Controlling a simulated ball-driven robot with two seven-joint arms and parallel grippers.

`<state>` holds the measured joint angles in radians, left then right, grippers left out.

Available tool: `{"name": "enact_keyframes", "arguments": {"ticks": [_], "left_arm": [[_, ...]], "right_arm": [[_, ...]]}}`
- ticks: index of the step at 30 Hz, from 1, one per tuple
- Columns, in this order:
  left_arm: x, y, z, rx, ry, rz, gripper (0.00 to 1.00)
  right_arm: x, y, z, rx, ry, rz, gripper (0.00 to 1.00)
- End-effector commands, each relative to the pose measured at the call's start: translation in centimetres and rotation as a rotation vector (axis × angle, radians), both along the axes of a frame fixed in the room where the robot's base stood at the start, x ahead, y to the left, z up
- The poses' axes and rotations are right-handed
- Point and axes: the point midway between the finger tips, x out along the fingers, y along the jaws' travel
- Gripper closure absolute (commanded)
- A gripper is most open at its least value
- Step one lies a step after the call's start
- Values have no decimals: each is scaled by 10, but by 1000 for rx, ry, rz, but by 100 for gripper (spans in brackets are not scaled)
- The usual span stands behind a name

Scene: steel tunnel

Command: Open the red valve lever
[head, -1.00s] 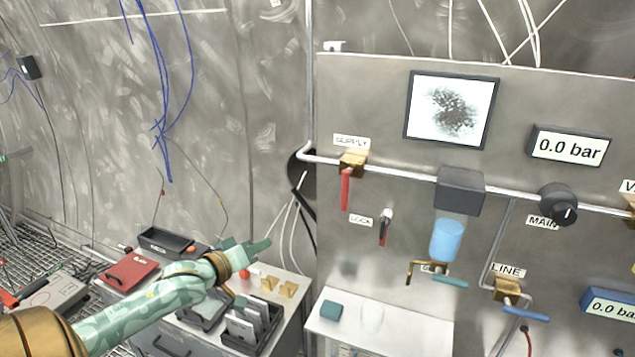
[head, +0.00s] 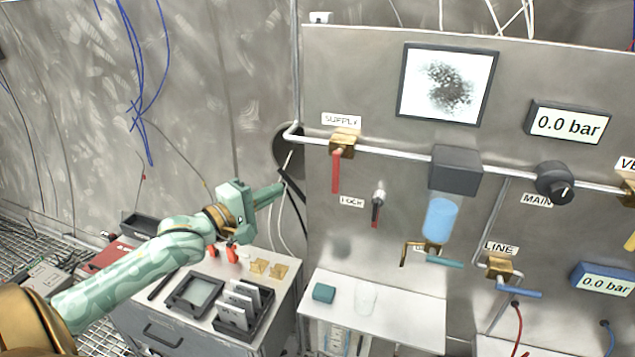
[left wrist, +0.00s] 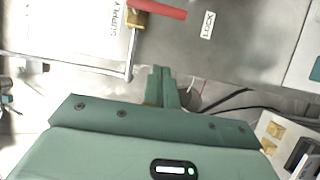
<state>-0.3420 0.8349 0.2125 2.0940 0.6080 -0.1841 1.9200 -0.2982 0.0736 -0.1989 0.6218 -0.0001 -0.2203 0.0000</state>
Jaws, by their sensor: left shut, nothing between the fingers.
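The red valve lever (head: 336,172) hangs straight down from a brass valve body (head: 342,143) under the SUPPLY label, on the pipe across the grey panel. In the left wrist view the red lever (left wrist: 160,10) shows at the top edge beside the brass body (left wrist: 137,20), partly cut off. My left gripper (head: 279,190) is shut and empty, to the left of the lever and a little below its lower end in the head view. It does not touch the lever. In the left wrist view its closed fingers (left wrist: 162,80) point toward the panel. My right gripper is not in view.
A small red-tipped LOCK lever (head: 376,208) is right of the valve. A blue-filled reservoir (head: 440,218) and a LINE valve (head: 498,267) are farther right. Black cables (head: 289,185) hang behind my left gripper. A cabinet with trays (head: 242,308) stands below it.

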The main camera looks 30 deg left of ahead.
Motion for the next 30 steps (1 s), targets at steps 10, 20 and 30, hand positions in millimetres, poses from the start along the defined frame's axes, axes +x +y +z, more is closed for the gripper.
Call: {"name": "enact_keyframes", "arguments": {"ticks": [10,20,30], "left_arm": [[71,-14,3,1,-4,1,100],[84,-51,1,1,0,-1,100],[84,-57,0,2,0,0,100]], "right_arm": [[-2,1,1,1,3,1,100],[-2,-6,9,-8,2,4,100],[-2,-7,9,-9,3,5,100]]}}
